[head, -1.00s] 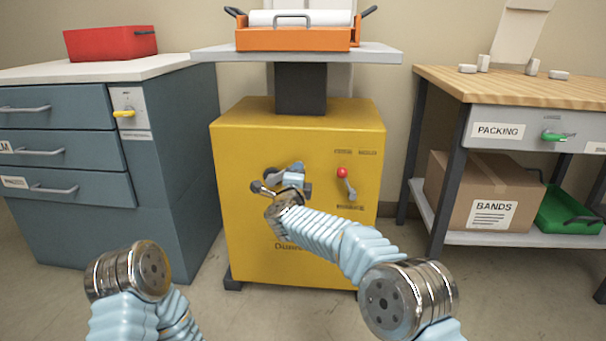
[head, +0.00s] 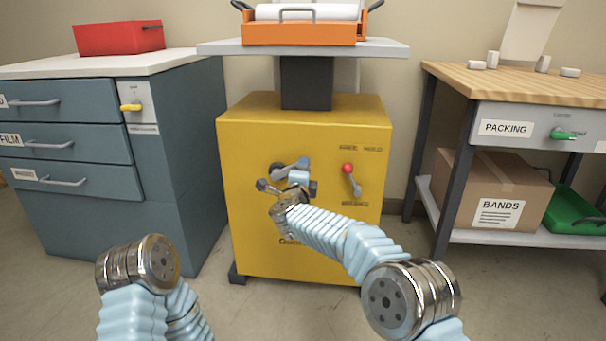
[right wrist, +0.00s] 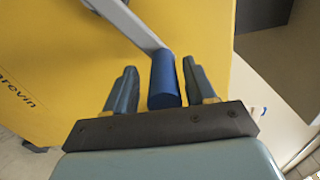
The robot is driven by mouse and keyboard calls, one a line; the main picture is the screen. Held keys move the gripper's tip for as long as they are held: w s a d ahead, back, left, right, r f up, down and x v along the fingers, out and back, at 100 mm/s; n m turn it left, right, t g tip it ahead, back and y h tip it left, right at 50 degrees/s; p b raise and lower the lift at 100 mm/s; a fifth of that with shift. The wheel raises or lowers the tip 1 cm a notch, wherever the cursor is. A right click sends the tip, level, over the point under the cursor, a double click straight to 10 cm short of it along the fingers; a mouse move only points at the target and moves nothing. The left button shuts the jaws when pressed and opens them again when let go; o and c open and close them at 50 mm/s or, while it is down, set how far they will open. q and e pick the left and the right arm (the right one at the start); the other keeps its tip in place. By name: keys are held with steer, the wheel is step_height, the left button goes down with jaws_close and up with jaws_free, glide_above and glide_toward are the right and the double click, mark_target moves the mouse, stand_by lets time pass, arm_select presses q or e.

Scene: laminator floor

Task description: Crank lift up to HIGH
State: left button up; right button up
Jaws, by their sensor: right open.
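The yellow lift cabinet (head: 250,235) stands straight ahead. A dark column (head: 306,84) rises from it to a grey platform (head: 222,47). The crank on its front has a grey arm (head: 288,166); in the right wrist view the arm (right wrist: 132,22) ends in a blue handle (right wrist: 164,80). My right gripper (head: 289,187) is at the crank. In the right wrist view its open fingers (right wrist: 158,88) stand on either side of the handle, with a visible gap at each side. My left gripper is out of view; only its arm shows at the lower left.
A red-knobbed lever (head: 351,180) is right of the crank. An orange tray (head: 300,33) with a white roll sits on the platform. A blue drawer cabinet (head: 175,165) stands left, a wooden-topped packing bench (head: 500,84) right. The floor between is clear.

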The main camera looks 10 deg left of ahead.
steer(key=shift+s, duration=0.1)
steer(key=s, duration=1.3)
steer(key=shift+s, duration=0.35)
steer(key=shift+f, duration=0.1)
